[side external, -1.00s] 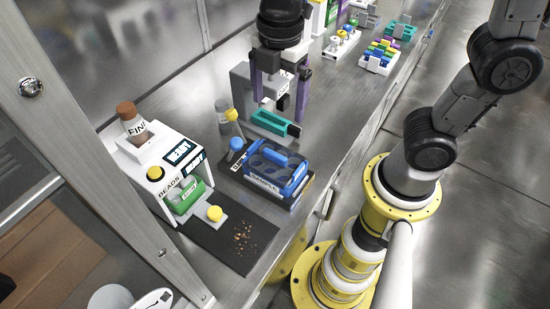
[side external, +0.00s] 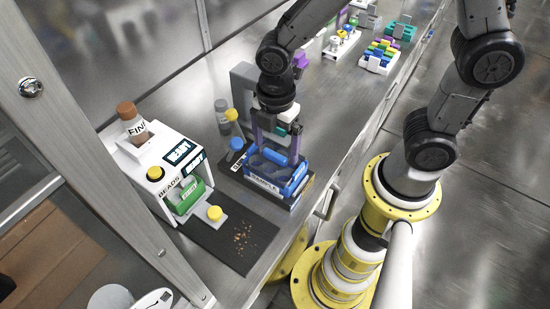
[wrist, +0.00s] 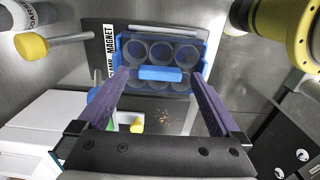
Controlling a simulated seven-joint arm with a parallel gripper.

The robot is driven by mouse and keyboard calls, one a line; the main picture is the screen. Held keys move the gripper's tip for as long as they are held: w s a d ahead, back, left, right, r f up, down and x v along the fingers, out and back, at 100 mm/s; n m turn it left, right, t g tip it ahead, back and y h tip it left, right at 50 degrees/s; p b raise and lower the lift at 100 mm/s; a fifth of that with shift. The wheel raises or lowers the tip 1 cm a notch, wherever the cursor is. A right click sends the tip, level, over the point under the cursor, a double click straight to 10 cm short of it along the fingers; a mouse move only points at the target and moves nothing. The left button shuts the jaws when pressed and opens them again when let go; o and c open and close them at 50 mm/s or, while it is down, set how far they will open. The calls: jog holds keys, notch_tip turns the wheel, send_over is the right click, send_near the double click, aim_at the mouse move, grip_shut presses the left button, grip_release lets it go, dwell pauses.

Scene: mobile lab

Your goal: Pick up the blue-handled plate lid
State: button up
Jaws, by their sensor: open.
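The blue-handled plate lid (wrist: 160,73) lies on a blue-framed plate with round wells (wrist: 118,48). Its blue bar handle shows across the middle in the wrist view. In the side view the blue handle (side external: 272,155) is partly hidden by my gripper, and the plate's front carries a SAMPLE label (side external: 263,184). My gripper (wrist: 160,78) is open, its two purple fingers apart with the handle between them in the wrist view. In the side view my gripper (side external: 275,150) is over the plate. I cannot tell whether the fingers touch it.
A white bead dispenser (side external: 141,163) with a green container (side external: 190,196) stands to the left. A dark mat (side external: 225,240) with scattered beads lies in front. Yellow-topped (side external: 231,115) and blue-topped (side external: 237,144) items stand close by.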

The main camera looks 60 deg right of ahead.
jog(key=shift+f, duration=0.85)
jog(key=shift+c, duration=0.2)
jog(key=c, duration=1.2)
jog(key=shift+r, duration=0.15)
jog(key=shift+r, duration=0.6)
jog(key=s+d+r, duration=0.1)
jog(key=s+r, duration=0.3)
jog(key=s+d+r, duration=0.2)
jog(key=s+r, duration=0.1)
jog(key=s, duration=0.1)
jog(key=s+d+r, duration=0.2)
jog(key=s+r, duration=0.2)
jog(key=s, duration=0.1)
jog(key=shift+r, duration=0.3)
